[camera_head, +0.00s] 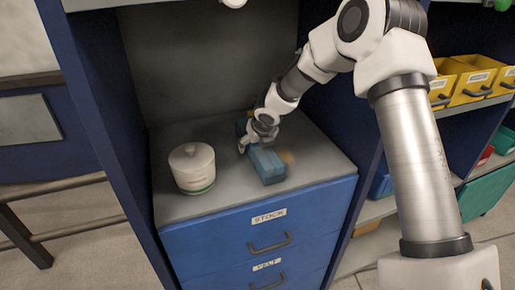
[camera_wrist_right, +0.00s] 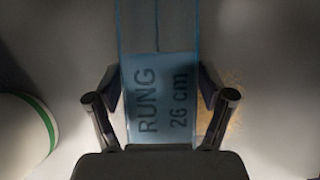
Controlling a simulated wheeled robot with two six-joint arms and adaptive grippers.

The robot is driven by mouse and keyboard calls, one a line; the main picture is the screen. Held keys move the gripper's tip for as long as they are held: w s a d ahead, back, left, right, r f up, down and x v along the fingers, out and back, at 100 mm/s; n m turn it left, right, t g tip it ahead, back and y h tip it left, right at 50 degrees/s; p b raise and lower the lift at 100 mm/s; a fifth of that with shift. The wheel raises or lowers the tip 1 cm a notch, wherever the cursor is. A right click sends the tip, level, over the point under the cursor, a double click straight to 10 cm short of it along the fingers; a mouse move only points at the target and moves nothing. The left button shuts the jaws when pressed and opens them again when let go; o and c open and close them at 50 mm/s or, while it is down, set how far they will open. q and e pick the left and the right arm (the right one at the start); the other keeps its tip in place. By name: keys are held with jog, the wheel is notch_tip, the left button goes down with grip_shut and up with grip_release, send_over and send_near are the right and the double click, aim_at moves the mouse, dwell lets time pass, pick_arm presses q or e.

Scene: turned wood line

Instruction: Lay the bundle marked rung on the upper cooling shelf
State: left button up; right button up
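The bundle marked RUNG 26 cm (camera_wrist_right: 160,100) is a blue-wrapped block lying on the grey cabinet top. It also shows in the head view (camera_head: 267,165). My right gripper (camera_head: 255,146) is down at the bundle. In the right wrist view its fingers (camera_wrist_right: 160,72) stand on either side of the bundle, very close to its long edges. I cannot tell whether they press on it. The bundle appears to rest on the surface. My left gripper is not in view. I cannot identify the upper cooling shelf in these views.
A white lidded pot (camera_head: 192,168) with a green band stands left of the bundle. Yellowish dust (camera_wrist_right: 232,95) lies beside the bundle. Blue side walls enclose this bay above a drawer marked STOCK (camera_head: 262,235). Yellow bins (camera_head: 480,84) sit on a rack at right.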

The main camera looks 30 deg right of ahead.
grip_shut()
